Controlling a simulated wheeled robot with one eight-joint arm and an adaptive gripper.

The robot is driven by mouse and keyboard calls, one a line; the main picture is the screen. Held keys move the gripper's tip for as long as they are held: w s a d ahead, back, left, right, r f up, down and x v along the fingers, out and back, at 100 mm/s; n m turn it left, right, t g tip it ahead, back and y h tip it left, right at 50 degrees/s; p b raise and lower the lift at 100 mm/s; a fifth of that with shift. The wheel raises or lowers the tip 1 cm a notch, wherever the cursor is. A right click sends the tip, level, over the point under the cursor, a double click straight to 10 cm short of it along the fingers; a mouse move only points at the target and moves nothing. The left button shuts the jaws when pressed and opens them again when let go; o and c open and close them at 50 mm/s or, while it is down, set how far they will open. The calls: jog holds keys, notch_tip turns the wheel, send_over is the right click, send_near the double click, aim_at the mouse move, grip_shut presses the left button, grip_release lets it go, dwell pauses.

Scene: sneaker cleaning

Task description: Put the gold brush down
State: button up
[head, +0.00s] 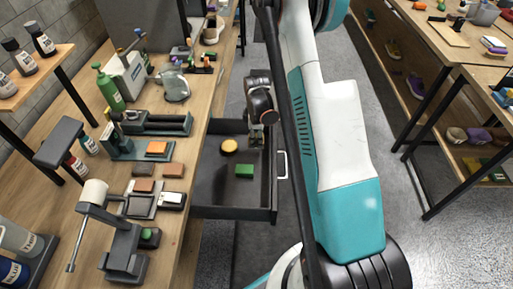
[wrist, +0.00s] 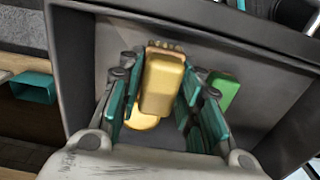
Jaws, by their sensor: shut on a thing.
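The gold brush (wrist: 163,80) shows in the wrist view, between the teal fingers of my gripper (wrist: 160,98). My gripper is shut on it, and its bristle end points away from my wrist. In the head view my gripper (head: 258,134) hangs over the back part of an open dark drawer (head: 232,213). The brush is hard to make out there. In the wrist view the brush appears above the drawer floor; I cannot tell how large the gap is.
The drawer holds a round yellow thing (head: 229,146) and a green block (head: 244,171), with bare floor around them. The workbench (head: 190,180) at left is crowded with bottles, blocks and tools. A second bench (head: 440,45) stands at right across the aisle.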

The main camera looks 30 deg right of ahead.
aim_at(256, 135)
jog(key=shift+f+b, duration=0.6)
jog(key=shift+f, duration=1.65)
jog(key=shift+f, duration=0.1)
jog(key=shift+f, duration=0.15)
jog(key=o, duration=0.9)
jog(key=shift+r, duration=0.25)
notch_tip(256, 135, up, 12)
jog(key=p, duration=0.4)
jog(key=shift+r, duration=0.1)
